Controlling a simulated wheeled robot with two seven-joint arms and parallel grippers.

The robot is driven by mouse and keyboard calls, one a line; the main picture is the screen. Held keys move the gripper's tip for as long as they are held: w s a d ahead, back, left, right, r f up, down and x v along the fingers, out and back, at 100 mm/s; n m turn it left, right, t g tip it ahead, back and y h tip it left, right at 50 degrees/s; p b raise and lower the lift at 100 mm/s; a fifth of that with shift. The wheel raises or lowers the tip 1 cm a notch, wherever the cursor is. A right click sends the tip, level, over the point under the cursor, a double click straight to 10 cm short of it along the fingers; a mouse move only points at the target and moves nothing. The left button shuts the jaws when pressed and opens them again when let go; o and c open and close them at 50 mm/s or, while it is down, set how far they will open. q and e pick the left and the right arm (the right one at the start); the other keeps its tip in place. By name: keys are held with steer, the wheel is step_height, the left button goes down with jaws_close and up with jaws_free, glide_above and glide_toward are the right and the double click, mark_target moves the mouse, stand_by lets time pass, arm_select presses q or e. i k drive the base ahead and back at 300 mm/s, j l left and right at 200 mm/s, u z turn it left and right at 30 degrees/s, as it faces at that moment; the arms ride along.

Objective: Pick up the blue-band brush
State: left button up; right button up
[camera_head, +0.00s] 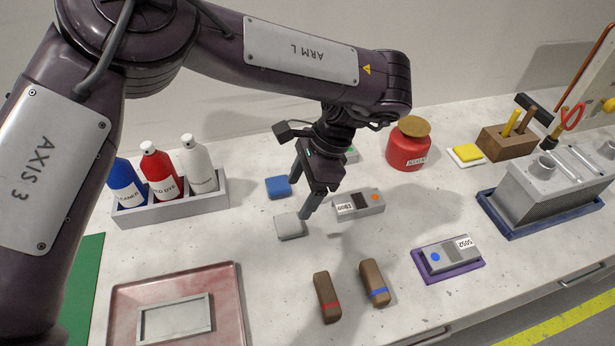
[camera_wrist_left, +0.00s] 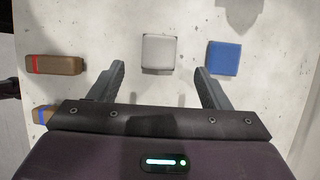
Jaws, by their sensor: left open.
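The blue-band brush (camera_head: 375,283) is a brown block with a blue band, lying on the counter near its front. In the left wrist view the blue-band brush (camera_wrist_left: 42,113) shows at the left edge, partly hidden by my gripper body. A similar red-band brush (camera_head: 327,297) lies just left of it, and also shows in the left wrist view (camera_wrist_left: 55,65). My left gripper (camera_head: 302,190) is open and empty, pointing down behind and left of both brushes, by a grey block (camera_head: 289,227) and a blue block (camera_head: 278,187). My right gripper is not in view.
A grey device (camera_head: 358,203) lies right of the gripper; another sits in a purple tray (camera_head: 452,273) right of the brushes. A pink tray (camera_head: 230,290) is at front left. A bottle rack (camera_head: 172,209), red jar (camera_head: 408,147) and ribbed grey machine (camera_head: 550,190) stand around.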

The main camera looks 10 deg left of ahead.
mark_target(379, 295)
steer(key=k+l, duration=0.3)
steer(key=k, duration=0.15)
steer(key=k+l, duration=0.3)
steer(key=k, duration=0.15)
